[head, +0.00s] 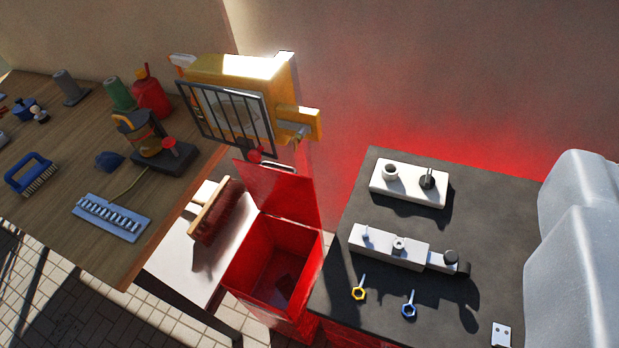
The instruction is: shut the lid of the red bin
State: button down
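The red bin (312,282) stands on the floor, between the pale low table and the dark-topped workbench. Its lid (287,188) is open and stands up from the hinge along the bin's far edge, leaning back a little. The inside of the bin is visible, with a small dark shape at the bottom that I cannot make out. A light metal handle lies near the lid's top edge. No fingers of my gripper show in this view, so I cannot see where it is relative to the lid.
A yellow box with a black grille (235,112) is just above the lid. A red-brown brush (217,211) lies on the pale table (172,265). The wooden bench (60,222) holds several tools. The dark workbench (338,270) carries fittings; a large pale shape (590,240) fills the right edge.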

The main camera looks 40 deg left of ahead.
aim_at(289, 196)
jog(key=u, duration=0.15)
jog(key=i, duration=0.9)
jog(key=z, duration=0.1)
